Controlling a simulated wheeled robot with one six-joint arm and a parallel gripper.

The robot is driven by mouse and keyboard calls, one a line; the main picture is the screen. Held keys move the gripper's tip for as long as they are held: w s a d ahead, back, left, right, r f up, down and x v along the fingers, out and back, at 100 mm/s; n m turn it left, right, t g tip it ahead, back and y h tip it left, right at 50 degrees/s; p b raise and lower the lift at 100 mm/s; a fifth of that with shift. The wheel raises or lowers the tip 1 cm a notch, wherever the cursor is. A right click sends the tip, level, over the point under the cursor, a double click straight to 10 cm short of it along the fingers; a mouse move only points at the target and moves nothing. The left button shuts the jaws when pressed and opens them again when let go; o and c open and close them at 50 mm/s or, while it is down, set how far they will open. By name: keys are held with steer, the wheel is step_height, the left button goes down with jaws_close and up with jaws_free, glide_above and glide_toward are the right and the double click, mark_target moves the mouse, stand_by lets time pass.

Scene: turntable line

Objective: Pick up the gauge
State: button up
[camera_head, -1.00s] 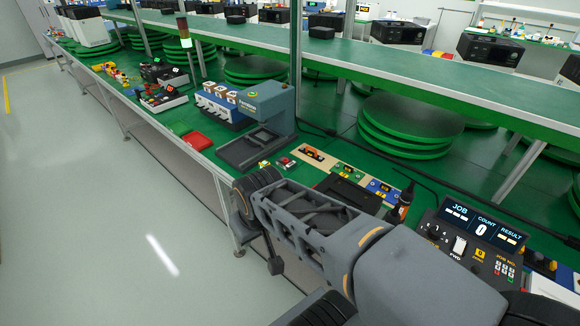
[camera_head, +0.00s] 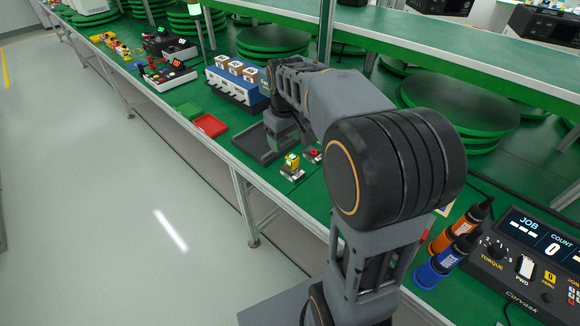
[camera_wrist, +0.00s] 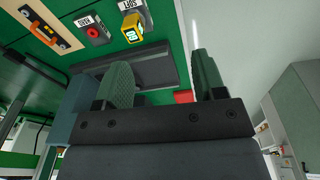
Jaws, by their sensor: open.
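I cannot tell for certain which thing is the gauge. An orange-handled dark tool (camera_wrist: 44,33) lies on a tan board at the upper left of the wrist view and may be it. In the head view my arm hides that spot. My gripper (camera_wrist: 163,78) shows in the wrist view with its two fingers wide apart and nothing between them. The tool lies beyond and to the left of the fingers, apart from them. In the head view the fingers are not discernible.
A yellow block with a lit display (camera_head: 291,163) and a red button (camera_head: 312,155) stand near the bench edge. A dark tray (camera_head: 250,148), a red tray (camera_head: 211,125) and a blue fixture (camera_head: 236,88) lie left. An upper shelf (camera_head: 440,45) overhangs the bench.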

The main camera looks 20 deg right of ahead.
steer(key=n+g+b, duration=0.1)
glide_above(292, 157)
step_height(292, 157, down, 4)
step_height(292, 157, down, 6)
steer(key=shift+w+f+b, duration=0.1)
steer(key=shift+f+b, duration=0.1)
steer(key=shift+b, duration=0.35)
steer(key=shift+f+b, duration=0.3)
steer(key=shift+f, duration=2.95)
jaws_close()
steer(key=shift+r, duration=0.1)
